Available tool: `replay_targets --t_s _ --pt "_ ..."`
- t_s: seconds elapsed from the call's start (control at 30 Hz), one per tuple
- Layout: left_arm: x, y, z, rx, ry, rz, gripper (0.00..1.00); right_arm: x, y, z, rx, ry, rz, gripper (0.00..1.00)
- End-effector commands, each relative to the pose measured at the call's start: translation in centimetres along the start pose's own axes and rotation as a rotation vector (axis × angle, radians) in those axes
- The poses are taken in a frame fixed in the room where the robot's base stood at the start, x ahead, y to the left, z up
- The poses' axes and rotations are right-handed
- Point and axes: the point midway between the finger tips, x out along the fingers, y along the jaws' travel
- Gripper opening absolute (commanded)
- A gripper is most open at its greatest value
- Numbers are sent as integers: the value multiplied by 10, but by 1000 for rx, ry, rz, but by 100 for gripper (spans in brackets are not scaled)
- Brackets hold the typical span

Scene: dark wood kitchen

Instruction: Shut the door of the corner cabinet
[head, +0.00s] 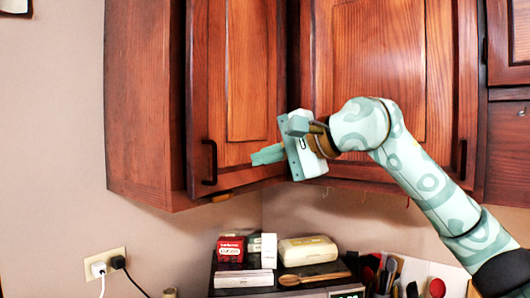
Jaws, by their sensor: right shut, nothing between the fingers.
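The wooden corner cabinet (137,100) hangs on the wall in the head view. Its left door (232,60) has a dark handle (209,162) low on its left side. This door stands at an angle to the right-hand door (378,60), with a dark strip along its left edge; I cannot tell how far ajar it is. My right gripper (260,155) is shut and empty. Its fingers point left in front of the left door's lower right part, right of the handle. Whether they touch the door is unclear. My left gripper is not in view.
The right-hand door has a dark handle (462,158) on its right. Below, a dark stand (225,290) holds small boxes (231,250), a cream container (308,250) and a wooden spoon (315,278). Utensils (437,288) stand to the right.

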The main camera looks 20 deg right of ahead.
Motion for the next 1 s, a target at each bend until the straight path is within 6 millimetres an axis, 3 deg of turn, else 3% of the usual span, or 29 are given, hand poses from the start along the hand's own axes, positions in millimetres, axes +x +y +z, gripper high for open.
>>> replay_targets --t_s 0.3,0.5,1.0 --pt "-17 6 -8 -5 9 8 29 68 -2 1 3 -3 1 0" --pt "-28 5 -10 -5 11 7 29 93 -12 1 3 -1 -1 0" --pt "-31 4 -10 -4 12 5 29 104 -13 0 1 1 -1 0"
